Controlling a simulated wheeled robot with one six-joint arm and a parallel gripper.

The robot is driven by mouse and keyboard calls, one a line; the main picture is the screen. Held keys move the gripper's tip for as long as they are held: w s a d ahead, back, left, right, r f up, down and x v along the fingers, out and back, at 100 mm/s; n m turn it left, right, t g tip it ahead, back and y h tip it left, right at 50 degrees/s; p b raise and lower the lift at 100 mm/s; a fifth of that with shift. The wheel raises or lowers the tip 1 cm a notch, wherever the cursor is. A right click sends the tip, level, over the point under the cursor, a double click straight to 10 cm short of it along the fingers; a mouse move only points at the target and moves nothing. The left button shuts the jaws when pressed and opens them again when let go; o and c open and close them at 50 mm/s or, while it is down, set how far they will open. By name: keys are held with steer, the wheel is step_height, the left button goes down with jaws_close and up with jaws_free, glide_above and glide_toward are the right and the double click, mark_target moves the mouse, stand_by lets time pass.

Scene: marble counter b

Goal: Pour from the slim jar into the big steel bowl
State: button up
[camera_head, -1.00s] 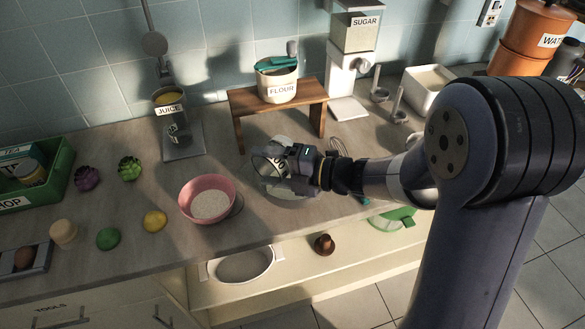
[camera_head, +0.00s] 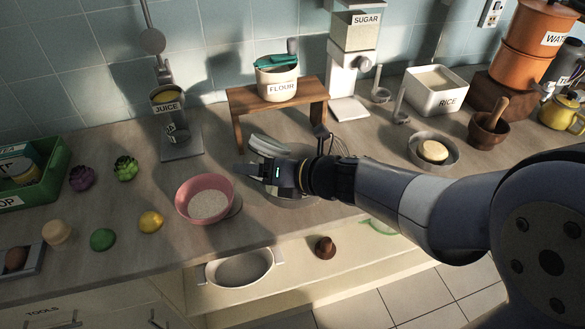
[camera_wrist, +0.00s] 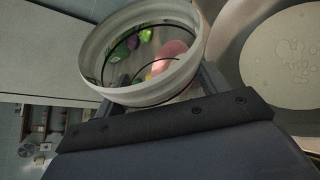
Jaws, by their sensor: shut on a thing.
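My gripper (camera_head: 262,172) is shut on the slim jar (camera_head: 267,145), above the middle of the counter and right of the pink bowl. In the head view only the jar's pale end shows past the gripper. In the wrist view the jar's round white rim (camera_wrist: 93,57) is large, and coloured things show through it. Whether anything is in the jar or flowing out, I cannot tell. A steel bowl (camera_head: 300,203) is mostly hidden below my gripper and forearm. In the wrist view a grey-rimmed bowl with a pale, bubble-marked surface (camera_wrist: 285,55) is at right, apparently this bowl.
The pink bowl (camera_head: 190,188) holds white stuff. A wooden stand (camera_head: 238,100) with the flour tub (camera_head: 277,85) stands behind my gripper. A smaller steel bowl (camera_head: 415,152) with a round pale thing is at right.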

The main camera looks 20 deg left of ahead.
mark_target(253, 184)
steer(key=n+b, duration=0.1)
steer(key=s+n+t+b, duration=0.1)
steer(key=s+a+n+h+b, duration=0.1)
steer(key=b, duration=0.1)
steer(key=shift+s+r+t, duration=0.1)
steer(key=shift+r+t, duration=0.15)
steer(key=shift+t, duration=0.15)
steer(key=b, duration=0.1)
steer(key=n+t+b, duration=0.1)
steer(key=s+n+b, duration=0.1)
steer(key=shift+a+f+t+h+b, duration=0.25)
steer(key=shift+t+h+b, duration=0.05)
steer(key=shift+h+b, duration=0.1)
